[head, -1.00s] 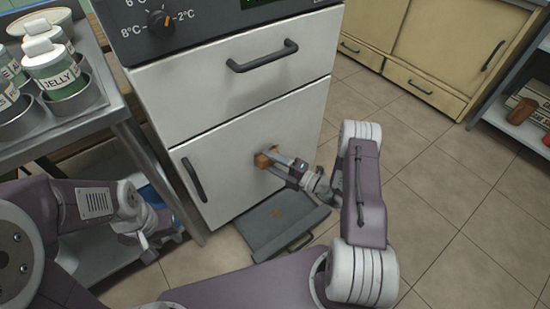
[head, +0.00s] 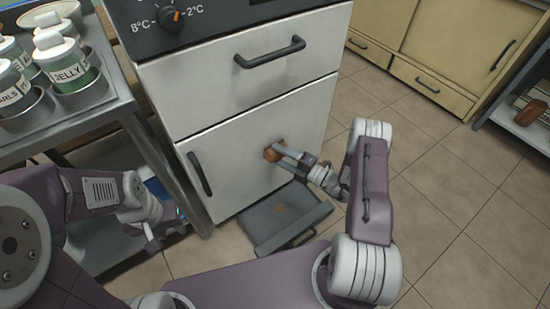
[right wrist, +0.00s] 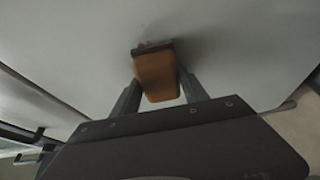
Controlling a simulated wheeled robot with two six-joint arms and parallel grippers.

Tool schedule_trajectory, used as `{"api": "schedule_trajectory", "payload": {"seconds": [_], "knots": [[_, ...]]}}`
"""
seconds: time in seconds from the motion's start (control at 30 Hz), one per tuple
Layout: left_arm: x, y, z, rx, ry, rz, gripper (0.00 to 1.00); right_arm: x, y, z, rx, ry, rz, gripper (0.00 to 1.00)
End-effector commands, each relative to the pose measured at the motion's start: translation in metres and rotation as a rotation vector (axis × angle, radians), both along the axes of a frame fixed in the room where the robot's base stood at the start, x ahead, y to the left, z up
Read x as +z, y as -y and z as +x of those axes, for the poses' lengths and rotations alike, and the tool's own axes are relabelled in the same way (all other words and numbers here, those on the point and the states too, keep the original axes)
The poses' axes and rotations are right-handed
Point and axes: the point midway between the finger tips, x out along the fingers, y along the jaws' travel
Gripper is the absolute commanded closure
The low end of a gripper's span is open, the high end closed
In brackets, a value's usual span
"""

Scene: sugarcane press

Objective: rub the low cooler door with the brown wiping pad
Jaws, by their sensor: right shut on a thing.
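The low cooler door (head: 240,160) is a pale, flat panel below a drawer, with a dark handle (head: 199,174) on its left side. It appears closed and fills much of the right wrist view (right wrist: 235,40). My right gripper (head: 280,153) is shut on the brown wiping pad (head: 271,154). The pad (right wrist: 156,76) sits between the two fingers in the right wrist view, its dark far edge at the door surface and seemingly touching it. My left gripper (head: 152,238) hangs low at the left, beside the steel table, away from the door; its fingers are too small to read.
A steel table (head: 75,125) with labelled jars (head: 70,65) stands at left. Beige cabinets (head: 425,50) stand at the back. Tiled floor at right is clear.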

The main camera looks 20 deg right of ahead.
Motion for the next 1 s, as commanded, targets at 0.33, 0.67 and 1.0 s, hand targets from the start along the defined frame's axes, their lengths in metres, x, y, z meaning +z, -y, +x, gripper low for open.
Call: {"api": "schedule_trajectory", "payload": {"seconds": [0.33, 0.67, 1.0], "knots": [[-0.01, 0.0, 0.0, 0.0, 0.0, 0.0, 0.64, -0.001, 0.028, 0.012, -0.001, 0.003, -0.002, 0.86], [-0.013, 0.0, 0.0, 0.0, 0.0, 0.0, 0.64, 0.0, 0.039, 0.017, -0.003, 0.005, -0.002, 0.86], [-0.022, 0.0, 0.0, 0.0, 0.0, 0.0, 0.64, 0.0, 0.067, 0.025, -0.003, 0.002, -0.001, 0.86]]}}
